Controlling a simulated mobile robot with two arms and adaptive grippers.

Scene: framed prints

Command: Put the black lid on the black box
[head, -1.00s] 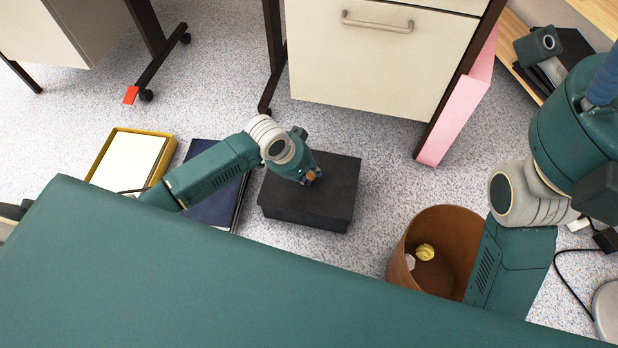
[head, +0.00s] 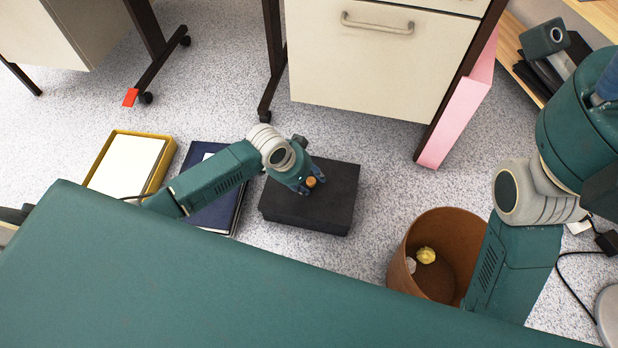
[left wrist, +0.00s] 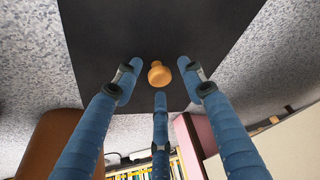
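The black lid (head: 338,183) lies flat on the black box (head: 302,217) on the floor, its edges looking in line with the box. A light wooden knob (left wrist: 159,74) stands on the lid. My left gripper (head: 312,180) is over the lid, with its blue fingers around the knob. In the left wrist view the fingers are spread, with gaps between them and the knob. The lid (left wrist: 160,25) fills the upper middle of that view. The box's inside is hidden. My right arm shows at the right of the head view, but its gripper is out of view.
A dark blue binder (head: 212,215) and a yellow tray (head: 160,172) with white paper lie left of the box. A brown bin (head: 455,222) with crumpled paper stands to the right. A cream drawer cabinet (head: 375,70) is behind.

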